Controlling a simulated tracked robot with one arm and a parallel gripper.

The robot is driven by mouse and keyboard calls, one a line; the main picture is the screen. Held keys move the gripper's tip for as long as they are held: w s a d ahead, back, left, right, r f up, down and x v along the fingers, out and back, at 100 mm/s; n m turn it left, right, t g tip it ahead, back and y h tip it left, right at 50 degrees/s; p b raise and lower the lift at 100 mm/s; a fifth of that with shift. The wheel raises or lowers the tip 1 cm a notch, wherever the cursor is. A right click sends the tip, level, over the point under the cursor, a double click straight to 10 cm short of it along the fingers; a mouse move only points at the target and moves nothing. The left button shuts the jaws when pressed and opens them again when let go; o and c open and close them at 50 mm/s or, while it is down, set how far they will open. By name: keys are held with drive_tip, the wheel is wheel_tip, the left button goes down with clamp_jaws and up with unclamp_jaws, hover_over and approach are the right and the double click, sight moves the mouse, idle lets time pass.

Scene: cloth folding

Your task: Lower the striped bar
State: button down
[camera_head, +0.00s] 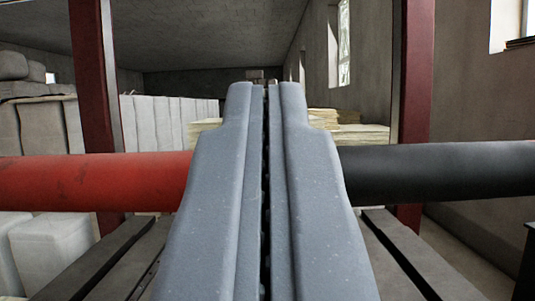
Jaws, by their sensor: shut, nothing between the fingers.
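The striped bar runs level across the whole picture in the head camera view, with a red section (90,181) on the left and a black section (440,171) on the right. My gripper (265,88) is in the centre, shut and empty, its two grey fingers side by side with a thin dark gap between them. The fingers cover the middle of the bar, where red and black would meet. I cannot tell whether they touch the bar or are apart from it.
Dark red posts stand at left (93,75) and right (413,75). Dark slatted beams (420,255) lie below the bar. White panels (170,120) and pale stacked sheets (350,130) are behind it. A wall (470,90) closes the right side.

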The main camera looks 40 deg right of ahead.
drive_tip(key=r+b+v, duration=0.1)
drive_tip(key=b+v, duration=0.3)
drive_tip(key=v, duration=0.3)
drive_tip(key=shift+s+a+f, duration=0.2)
drive_tip(key=shift+s+a, duration=0.1)
drive_tip(key=shift+s, duration=0.05)
